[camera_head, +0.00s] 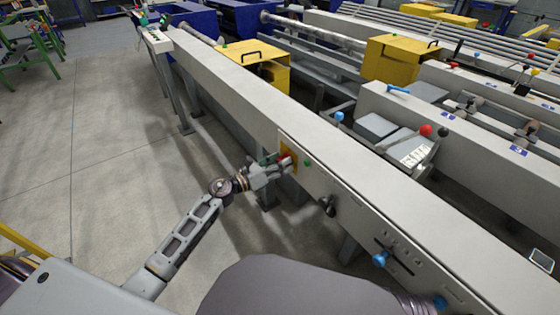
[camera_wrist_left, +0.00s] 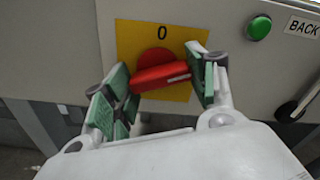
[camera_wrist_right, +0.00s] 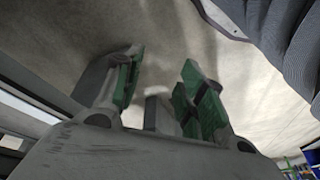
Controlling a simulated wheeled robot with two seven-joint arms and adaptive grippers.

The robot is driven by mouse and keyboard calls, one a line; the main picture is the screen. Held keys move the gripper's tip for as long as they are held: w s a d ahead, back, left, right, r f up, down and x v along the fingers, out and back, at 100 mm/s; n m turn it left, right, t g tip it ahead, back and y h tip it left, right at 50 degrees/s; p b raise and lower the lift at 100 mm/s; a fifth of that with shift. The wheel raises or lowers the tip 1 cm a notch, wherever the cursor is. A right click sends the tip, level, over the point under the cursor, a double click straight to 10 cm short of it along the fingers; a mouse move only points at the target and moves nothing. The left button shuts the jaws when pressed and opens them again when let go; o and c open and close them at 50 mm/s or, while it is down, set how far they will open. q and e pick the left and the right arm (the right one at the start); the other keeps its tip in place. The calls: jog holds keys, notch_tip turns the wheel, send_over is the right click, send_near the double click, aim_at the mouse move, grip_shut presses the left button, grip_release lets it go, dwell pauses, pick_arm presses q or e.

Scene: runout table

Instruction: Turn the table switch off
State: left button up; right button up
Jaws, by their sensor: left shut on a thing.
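The table switch (camera_wrist_left: 158,68) is a red rotary knob on a yellow plate (camera_wrist_left: 188,34) marked "0" at its top, on the side of the long grey runout table (camera_head: 235,95). Its grip bar lies nearly level, its right end slightly higher. In the head view the red knob (camera_head: 285,160) is partly hidden by my left gripper (camera_head: 277,165). In the left wrist view the green-padded fingers of that gripper (camera_wrist_left: 165,80) are closed on the two ends of the bar. My right gripper (camera_wrist_right: 162,75) has its fingers apart with nothing between them, above the floor.
A green button (camera_wrist_left: 258,28) sits right of the plate, beside a "BACK" label (camera_wrist_left: 303,27). A dark knob (camera_head: 327,206) and a blue-tipped lever (camera_head: 380,259) stick out farther along the table side. Open concrete floor (camera_head: 90,140) lies to the left.

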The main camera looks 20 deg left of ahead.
pick_arm(q)
jog(key=shift+w+a+r+n+p, duration=0.1)
jog(key=shift+n+p, duration=2.6)
jog(key=shift+n, duration=0.7)
jog(key=shift+a+r+n+p, duration=0.1)
jog(key=shift+n+p, duration=2.55)
jog(key=shift+n, duration=0.75)
pick_arm(e)
jog(key=s+d+f, duration=0.2)
jog(key=f, duration=0.5)
jog(key=s+d+f+h, duration=0.1)
jog(key=s+d+f, duration=0.1)
jog(key=f, duration=0.6)
jog(key=s+d+f, duration=0.2)
jog(key=d+f, duration=0.1)
jog(key=f, duration=0.5)
jog(key=shift+w+d, duration=0.1)
pick_arm(q)
jog(key=o, duration=1)
jog(key=shift+f, duration=0.1)
jog(key=shift+d, duration=0.1)
jog(key=shift+s, duration=0.2)
jog(key=shift+v, duration=5.85)
